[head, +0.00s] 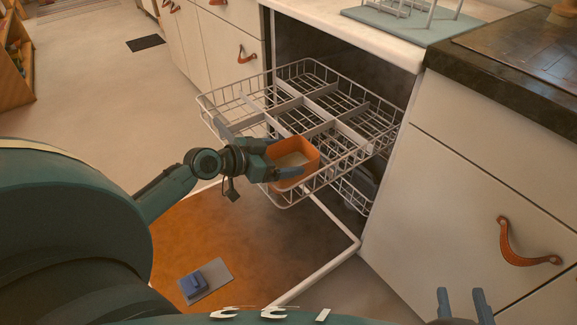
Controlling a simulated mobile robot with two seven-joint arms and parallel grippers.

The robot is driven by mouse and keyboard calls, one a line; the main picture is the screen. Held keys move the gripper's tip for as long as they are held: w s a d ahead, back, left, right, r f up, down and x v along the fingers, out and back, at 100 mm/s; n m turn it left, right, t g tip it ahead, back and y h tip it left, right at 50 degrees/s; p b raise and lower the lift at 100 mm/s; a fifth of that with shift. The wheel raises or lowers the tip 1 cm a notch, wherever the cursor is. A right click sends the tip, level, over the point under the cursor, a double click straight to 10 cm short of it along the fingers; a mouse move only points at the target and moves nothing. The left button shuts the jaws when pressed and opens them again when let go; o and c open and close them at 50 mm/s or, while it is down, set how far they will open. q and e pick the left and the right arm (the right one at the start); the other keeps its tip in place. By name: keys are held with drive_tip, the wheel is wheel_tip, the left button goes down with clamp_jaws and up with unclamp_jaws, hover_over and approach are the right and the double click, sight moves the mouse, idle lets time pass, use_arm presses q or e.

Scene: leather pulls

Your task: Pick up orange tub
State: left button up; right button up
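The orange tub (307,150) is an open, square-sided container with a pale inside. It sits upright at the near corner of the upper dishwasher rack (345,155). My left gripper (277,157) reaches it from the left. One bluish finger lies across the tub's near side, and the other shows by its far left side. The fingers are spread apart with the tub between them. I cannot tell whether both press on it. My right gripper (464,304) is at the bottom right, its two fingers apart and empty, far from the tub.
The rack is pulled out above the lowered dishwasher door (225,235), with its wire rim and dividers around the tub. A grey-blue item (205,281) lies on the door. Drawers with leather pulls (525,245) stand at the right. Open floor (100,100) is at the left.

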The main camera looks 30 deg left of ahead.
use_arm(q)
drive_tip(key=c, duration=0.4)
drive_tip(key=shift+r, duration=0.1)
use_arm(e)
drive_tip(key=shift+f, duration=0.1)
drive_tip(key=shift+s, duration=0.1)
use_arm(q)
drive_tip(key=shift+r+p, duration=0.3)
drive_tip(key=shift+r, duration=0.25)
wheel_tip(320, 180, up, 9)
drive_tip(key=p, duration=0.3)
use_arm(e)
drive_tip(key=shift+s+d+m+g+h, duration=0.2)
drive_tip(key=shift+d+m+g+h, duration=0.15)
drive_tip(key=shift+g, duration=0.3)
drive_tip(key=shift+s+d+m+g+h, duration=0.15)
drive_tip(key=shift+m+g+h, duration=0.1)
drive_tip(key=shift+g+h, duration=0.3)
use_arm(q)
drive_tip(key=shift+d+f, duration=0.1)
drive_tip(key=shift+f, duration=0.05)
